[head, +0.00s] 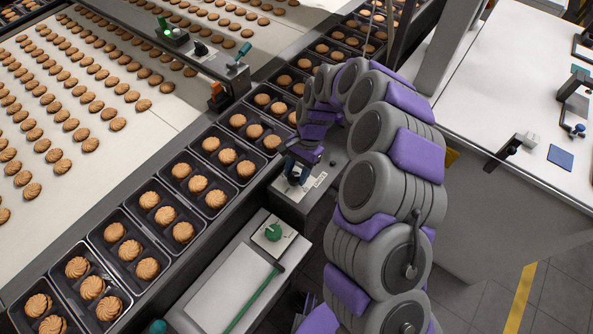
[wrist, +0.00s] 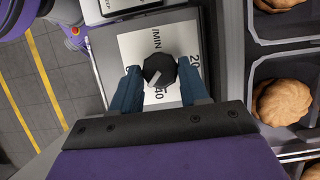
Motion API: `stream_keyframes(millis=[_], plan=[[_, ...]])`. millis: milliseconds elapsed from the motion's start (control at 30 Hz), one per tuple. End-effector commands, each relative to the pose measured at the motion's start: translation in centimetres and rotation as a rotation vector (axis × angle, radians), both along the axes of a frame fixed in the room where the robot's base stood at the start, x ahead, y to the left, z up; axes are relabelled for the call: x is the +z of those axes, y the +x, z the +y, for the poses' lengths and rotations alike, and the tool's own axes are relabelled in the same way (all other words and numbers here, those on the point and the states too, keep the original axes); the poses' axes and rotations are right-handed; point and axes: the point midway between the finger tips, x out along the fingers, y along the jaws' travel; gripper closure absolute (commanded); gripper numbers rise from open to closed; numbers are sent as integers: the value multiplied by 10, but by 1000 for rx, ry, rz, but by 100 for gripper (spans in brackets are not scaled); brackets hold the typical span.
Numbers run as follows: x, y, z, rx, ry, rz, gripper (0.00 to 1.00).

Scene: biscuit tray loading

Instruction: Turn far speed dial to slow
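A dark knob, the speed dial (wrist: 159,70), sits on a white plate (wrist: 134,46) printed with "MIN" and numbers in the wrist view. A pale line on the knob points toward the lower left of the picture. My gripper (wrist: 158,72) has its two blue fingers on either side of the knob, with small gaps seeming to show between fingers and knob. In the head view my gripper (head: 298,174) is over the grey control box (head: 296,210) beside the tray conveyor. It hides the knob there.
Black trays (head: 222,182) with biscuits run along the conveyor close to the box. A white worktable (head: 520,90) stands at the right.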

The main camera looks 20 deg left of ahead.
Motion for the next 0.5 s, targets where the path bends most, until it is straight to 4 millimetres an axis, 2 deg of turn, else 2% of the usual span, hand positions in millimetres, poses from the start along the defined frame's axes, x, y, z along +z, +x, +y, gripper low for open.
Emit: stream_keyframes(millis=[33,333,500], plan=[[0,0,1,0,-1,0,61],[0,0,1,0,0,0,89],[0,0,2,9,0,0,89]])
